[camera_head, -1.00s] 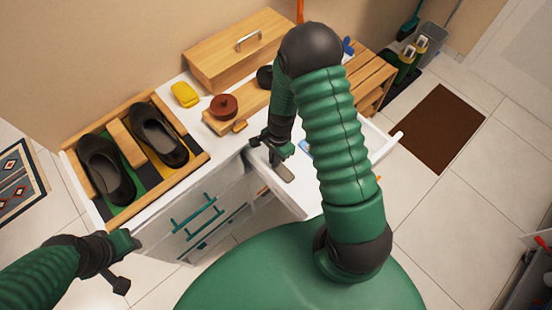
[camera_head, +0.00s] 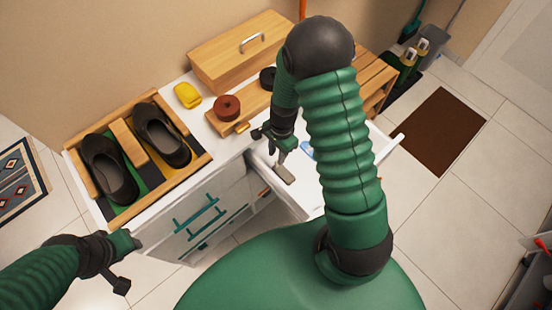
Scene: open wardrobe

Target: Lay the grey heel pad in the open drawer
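The grey heel pad (camera_head: 285,175) is a small flat piece at the left part of the open white drawer (camera_head: 300,195). My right gripper (camera_head: 282,155) points down over the drawer, its fingertips close to the upper end of the pad. I cannot tell whether they touch or grip it, or whether the pad rests fully on the drawer floor. My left gripper (camera_head: 130,265) is open and empty at the lower left, in front of the cabinet. My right arm hides much of the drawer.
Black shoes (camera_head: 108,170) stand in a wooden tray on the cabinet top. A yellow piece (camera_head: 187,95), a round brown tin (camera_head: 227,107) and a wooden box (camera_head: 240,55) are behind. A blue item (camera_head: 307,149) lies in the drawer. A brown mat (camera_head: 437,130) is on the floor.

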